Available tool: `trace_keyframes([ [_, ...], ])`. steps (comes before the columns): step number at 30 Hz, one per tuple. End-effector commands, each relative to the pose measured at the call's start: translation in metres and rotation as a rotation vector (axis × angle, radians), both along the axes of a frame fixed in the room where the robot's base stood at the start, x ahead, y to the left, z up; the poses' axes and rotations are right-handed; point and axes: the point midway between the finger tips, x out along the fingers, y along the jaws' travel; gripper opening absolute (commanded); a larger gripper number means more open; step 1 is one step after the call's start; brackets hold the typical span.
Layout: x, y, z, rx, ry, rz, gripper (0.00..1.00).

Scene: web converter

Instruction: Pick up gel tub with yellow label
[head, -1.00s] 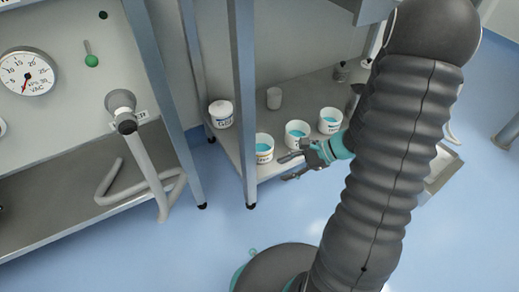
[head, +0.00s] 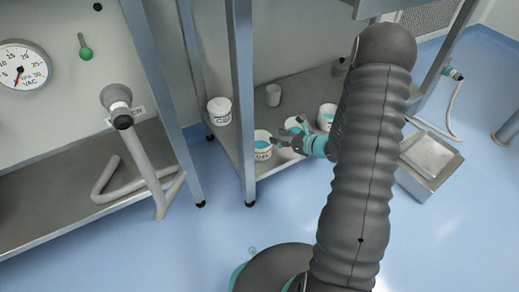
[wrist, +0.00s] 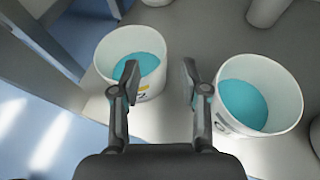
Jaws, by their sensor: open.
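The gel tub with yellow label (head: 263,152) is a white open tub of teal gel on the lower shelf, nearest the front left post in the head view. In the wrist view the tub (wrist: 150,62) stands upright ahead of my gripper, a bit left of centre, with a yellow patch showing behind the left finger. My gripper (head: 276,140) is open and empty, just right of this tub in the head view. In the wrist view my gripper (wrist: 160,75) has its left fingertip overlapping the tub's image; I cannot tell whether they touch.
A second gel tub (wrist: 262,95) stands close to the right finger. Another gel tub (head: 326,116) is farther right on the lower shelf (head: 240,160). A metal post (head: 243,100) rises close to the left.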

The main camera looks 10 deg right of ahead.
Motion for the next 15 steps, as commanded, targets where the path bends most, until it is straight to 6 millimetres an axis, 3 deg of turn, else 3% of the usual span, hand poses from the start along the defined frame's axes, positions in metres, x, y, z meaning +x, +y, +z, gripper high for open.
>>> trace_keyframes([
  [8,0.014,0.012,-0.008,-0.001,0.000,0.001,0.45],
  [15,0.037,0.032,-0.021,-0.001,0.000,0.004,0.45],
])
